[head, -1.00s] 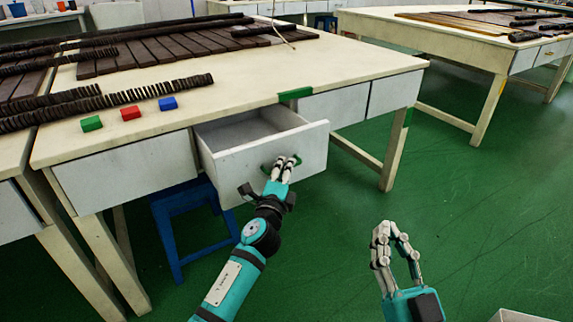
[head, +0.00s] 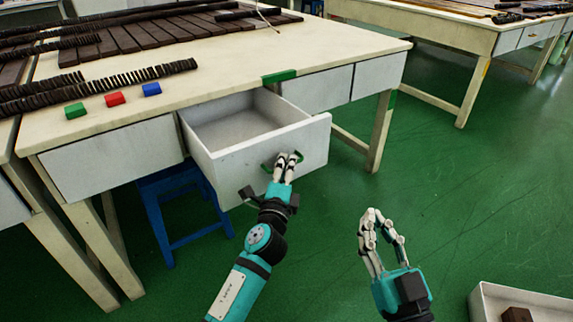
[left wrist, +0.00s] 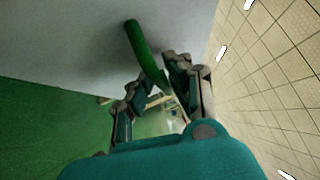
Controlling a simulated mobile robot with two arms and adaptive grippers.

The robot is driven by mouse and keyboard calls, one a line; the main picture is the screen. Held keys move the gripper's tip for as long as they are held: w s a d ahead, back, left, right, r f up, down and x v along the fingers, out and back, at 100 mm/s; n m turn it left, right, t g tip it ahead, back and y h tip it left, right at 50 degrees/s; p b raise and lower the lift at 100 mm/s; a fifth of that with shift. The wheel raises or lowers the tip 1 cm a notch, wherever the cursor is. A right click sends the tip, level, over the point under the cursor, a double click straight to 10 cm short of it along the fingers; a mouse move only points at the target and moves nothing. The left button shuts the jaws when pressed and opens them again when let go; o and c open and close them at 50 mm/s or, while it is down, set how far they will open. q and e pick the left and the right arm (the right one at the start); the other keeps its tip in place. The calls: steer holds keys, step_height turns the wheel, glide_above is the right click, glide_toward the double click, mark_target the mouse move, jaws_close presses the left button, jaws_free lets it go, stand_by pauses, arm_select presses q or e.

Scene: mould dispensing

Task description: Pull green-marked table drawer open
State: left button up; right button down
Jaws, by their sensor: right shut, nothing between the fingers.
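The white drawer (head: 245,175) below the green mark (head: 279,76) on the table edge stands well open, and its empty inside shows. Its green handle (head: 268,162) is on the front face. My left gripper (head: 287,160) is at the handle, with its fingers closed around it and partly hiding it. In the left wrist view the green handle (left wrist: 144,50) runs down between the fingers (left wrist: 152,98), against the pale drawer front. My right gripper (head: 382,222) is shut and empty, above the floor to the right of the drawer.
A green, a red (head: 115,99) and a blue block sit on the tabletop (head: 220,85) beside dark ridged strips. A blue stool (head: 180,205) stands under the table. A white box (head: 520,295) with a brown block is at lower right. The green floor between is clear.

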arm_select(q)
steer(key=o, duration=0.3)
steer(key=s+a+f, duration=0.1)
steer(key=s+a, duration=0.1)
steer(key=s, duration=0.9)
steer(key=shift+s+f, duration=0.2)
steer(key=shift+s, duration=0.2)
